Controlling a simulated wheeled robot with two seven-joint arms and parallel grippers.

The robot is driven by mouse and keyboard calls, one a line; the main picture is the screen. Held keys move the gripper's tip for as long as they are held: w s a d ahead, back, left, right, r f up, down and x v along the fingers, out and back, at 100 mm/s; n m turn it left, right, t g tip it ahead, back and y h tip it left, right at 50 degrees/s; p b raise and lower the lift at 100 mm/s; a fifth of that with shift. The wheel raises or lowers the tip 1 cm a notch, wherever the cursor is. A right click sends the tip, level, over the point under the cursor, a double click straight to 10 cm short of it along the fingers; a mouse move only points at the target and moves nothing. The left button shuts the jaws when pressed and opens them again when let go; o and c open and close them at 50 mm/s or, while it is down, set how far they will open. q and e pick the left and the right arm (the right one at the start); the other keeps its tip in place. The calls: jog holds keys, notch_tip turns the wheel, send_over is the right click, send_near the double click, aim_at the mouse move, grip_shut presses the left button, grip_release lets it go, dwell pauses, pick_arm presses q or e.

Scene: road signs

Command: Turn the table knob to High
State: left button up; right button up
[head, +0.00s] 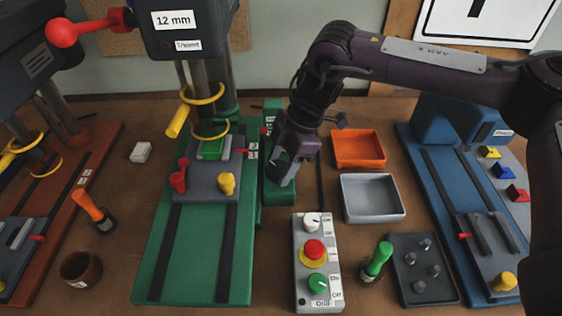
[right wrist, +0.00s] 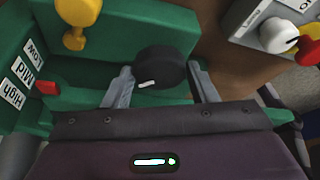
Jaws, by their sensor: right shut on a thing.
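The table knob (right wrist: 162,68) is black and round with a white mark on its face. It sits on the green machine's side and lies between the two fingers of my right gripper (right wrist: 162,86), which is shut on it. In the head view my right gripper (head: 284,168) reaches down to the green housing (head: 275,205) right of the drill table (head: 210,187) and mostly hides the knob. The right wrist view shows labels High (right wrist: 12,93), Mid (right wrist: 22,69) and Low (right wrist: 34,51), with a red pointer (right wrist: 47,88) beside them. My left gripper is out of view.
A control box (head: 317,277) with a white dial, red button and green knob stands in front. An orange tray (head: 358,149) and a grey tray (head: 372,197) lie to the right. A blue machine (head: 460,200) and a red-brown machine (head: 70,200) flank the green one.

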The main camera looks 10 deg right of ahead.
jog(key=shift+m, duration=0.6)
jog(key=shift+s+m+t, duration=0.1)
jog(key=shift+m+t, duration=0.3)
jog(key=shift+m, duration=0.2)
jog(key=m+t+p, duration=0.1)
jog(key=m, duration=0.1)
jog(key=shift+s+m+p, duration=0.1)
jog(key=shift+m+p, duration=0.2)
jog(key=shift+r+m+t+p, duration=0.1)
jog(key=shift+m+t+p, duration=0.3)
jog(key=shift+m+p, duration=0.5)
jog(key=shift+s+a+m+t+h+p, duration=0.1)
jog(key=shift+m+t+h+p, duration=0.25)
jog(key=shift+m+p, duration=0.7)
jog(key=shift+a+m+t+h+p, duration=0.1)
jog(key=shift+m+t+h+p, duration=0.45)
jog(key=shift+m+p, duration=1.9)
jog(key=shift+m+t+h+p, duration=0.45)
jog(key=shift+m+p, duration=0.75)
jog(key=shift+p, duration=1.95)
jog(key=shift+a+m+h+p, duration=0.1)
jog(key=shift+m+h+p, duration=0.4)
jog(key=shift+p, duration=0.8)
